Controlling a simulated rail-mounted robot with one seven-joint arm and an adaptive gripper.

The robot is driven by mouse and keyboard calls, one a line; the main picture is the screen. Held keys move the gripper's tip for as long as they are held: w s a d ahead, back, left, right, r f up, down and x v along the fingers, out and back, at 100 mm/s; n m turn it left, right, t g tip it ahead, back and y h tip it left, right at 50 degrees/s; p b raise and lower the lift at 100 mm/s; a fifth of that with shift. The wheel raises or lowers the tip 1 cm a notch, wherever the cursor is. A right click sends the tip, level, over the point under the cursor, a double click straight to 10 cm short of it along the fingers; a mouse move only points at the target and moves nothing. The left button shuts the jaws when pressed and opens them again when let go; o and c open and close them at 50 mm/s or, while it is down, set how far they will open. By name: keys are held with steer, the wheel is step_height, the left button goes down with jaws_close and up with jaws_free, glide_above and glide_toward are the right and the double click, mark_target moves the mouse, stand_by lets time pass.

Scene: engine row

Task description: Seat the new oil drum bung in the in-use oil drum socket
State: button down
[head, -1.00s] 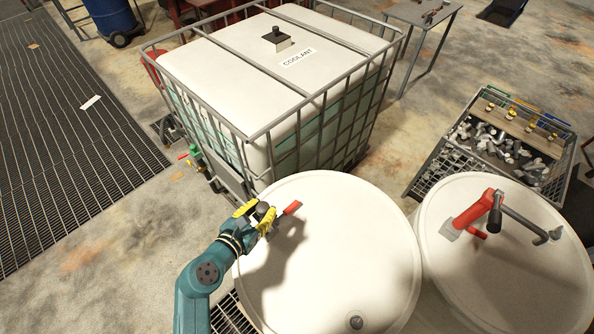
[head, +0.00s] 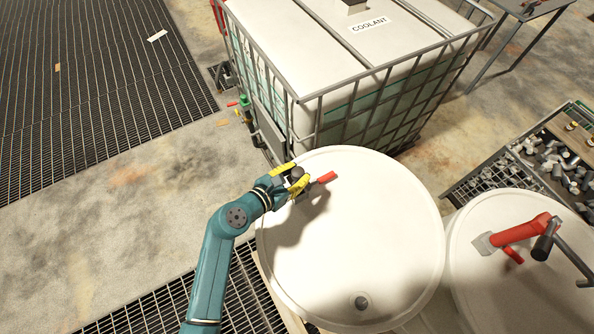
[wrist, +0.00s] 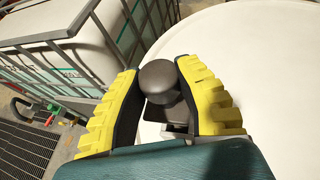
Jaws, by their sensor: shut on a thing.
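My gripper (head: 294,181), with yellow ribbed fingers, is shut on a dark grey, round-headed piece (head: 297,173), which looks like the bung. It is over the upper left part of the left white drum's lid (head: 360,230). In the wrist view the round head (wrist: 160,80) sits between both fingers, with a grey blocky part (wrist: 175,128) below it. A red lever-like piece (head: 327,177) shows just right of the gripper. The fingers hide the underside, so I cannot tell whether the piece touches the lid. A small dark plug (head: 361,302) sits near the lid's front edge.
A second white drum (head: 520,290) with a red hand pump (head: 525,230) stands close at right. The caged coolant tank (head: 330,50) stands behind the left drum. A bin of metal parts (head: 560,160) is at far right. Open floor (head: 130,190) lies left.

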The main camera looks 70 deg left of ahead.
steer(key=shift+f+b, duration=1.9)
steer(key=shift+f, duration=1.35)
steer(key=c, duration=0.8)
jaws_free()
steer(key=shift+o, duration=0.2)
steer(key=shift+s, duration=0.1)
steer(key=v, duration=1.1)
steer(key=shift+s+d+r, duration=0.15)
steer(key=shift+s+d, duration=0.1)
steer(key=shift+s, duration=0.05)
